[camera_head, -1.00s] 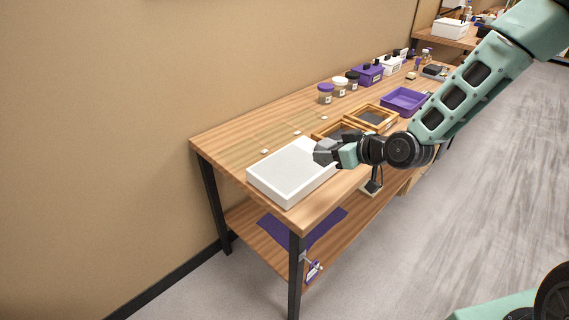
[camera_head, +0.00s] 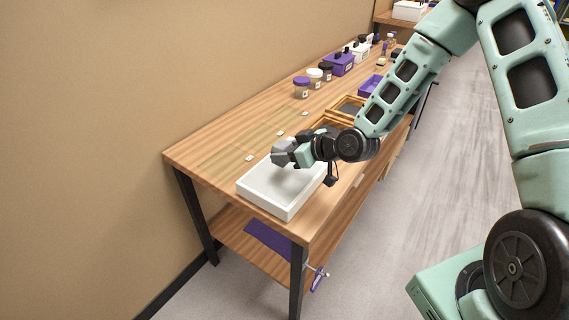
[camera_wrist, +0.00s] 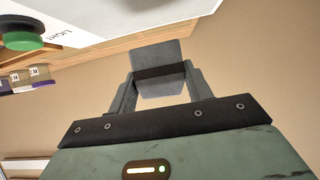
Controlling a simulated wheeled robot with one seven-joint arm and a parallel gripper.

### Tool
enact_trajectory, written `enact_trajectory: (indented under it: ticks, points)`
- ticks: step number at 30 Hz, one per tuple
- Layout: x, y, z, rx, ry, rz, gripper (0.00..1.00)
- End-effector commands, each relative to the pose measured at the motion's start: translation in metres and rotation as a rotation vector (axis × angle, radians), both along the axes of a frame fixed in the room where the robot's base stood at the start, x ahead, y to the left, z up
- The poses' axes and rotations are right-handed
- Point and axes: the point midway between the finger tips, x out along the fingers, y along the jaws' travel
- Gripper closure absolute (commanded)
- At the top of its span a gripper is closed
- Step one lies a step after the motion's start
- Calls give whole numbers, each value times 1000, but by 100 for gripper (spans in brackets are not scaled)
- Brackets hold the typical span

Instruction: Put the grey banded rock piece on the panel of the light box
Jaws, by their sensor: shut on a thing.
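The grey banded rock piece (camera_wrist: 157,57) is a pale grey block with a dark band across it in the wrist view. My gripper (camera_wrist: 160,84) is shut on it, with one finger on each side. In the head view the rock piece (camera_head: 283,147) shows at the tip of my gripper (camera_head: 294,153), above the far side of the light box. The light box (camera_head: 262,206) is a white, shallow, rimmed box at the near end of the table. Part of its panel is hidden behind my gripper. Its edge with lettering (camera_wrist: 75,36) shows in the wrist view.
The wooden table (camera_head: 215,156) has small pale pieces on it beyond the box. Wooden framed trays (camera_head: 349,106) stand behind my wrist. Jars (camera_head: 302,87) and a purple bin (camera_head: 338,65) line the wall side. A green button (camera_wrist: 22,41) shows in the wrist view.

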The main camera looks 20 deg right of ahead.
Motion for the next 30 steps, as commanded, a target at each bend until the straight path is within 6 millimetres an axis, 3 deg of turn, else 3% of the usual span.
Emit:
enact_trajectory:
  ticks: [13, 27, 28, 30]
  points:
    - [0, 0, -44, 2, -1, 0, 82]
    - [1, 0, -53, 0, -4, 0, 82]
    - [0, 0, -52, 0, -2, 0, 42]
    - [0, 0, -52, 0, -2, 0, 28]
